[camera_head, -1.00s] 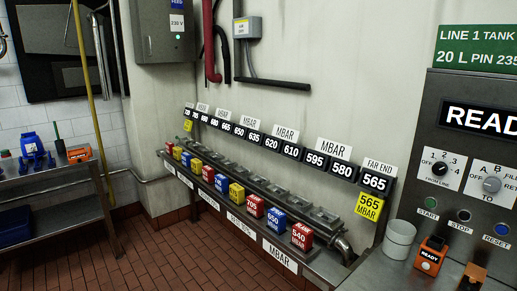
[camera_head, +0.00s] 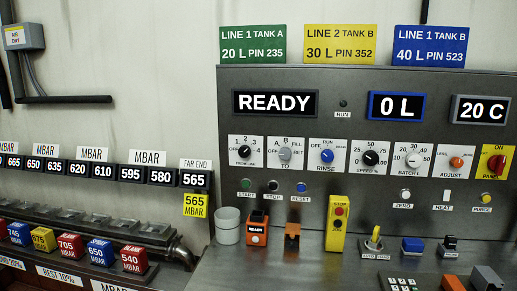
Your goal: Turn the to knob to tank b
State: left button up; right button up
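The TO knob (camera_head: 285,154) is a grey round knob on a white plate in the upper row of the metal control panel (camera_head: 330,205). Its plate carries the marks OFF, A, B and others too small to read surely. I cannot tell which mark the knob points at. The black FROM LINE knob (camera_head: 244,151) is just left of it, with marks OFF and 1 to 4. The blue RINSE knob (camera_head: 327,156) is just right of it. Neither of my grippers is in view, and nothing covers the TO knob.
The display (camera_head: 275,103) reads READY and another (camera_head: 396,106) reads 0 L. A white cup (camera_head: 228,226), an orange device (camera_head: 257,228) and a yellow pendant (camera_head: 337,222) stand on the ledge below the knobs. Coloured blocks (camera_head: 133,259) line the rack at left.

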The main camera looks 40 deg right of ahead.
aim_at(285, 153)
jog(key=z, duration=2.35)
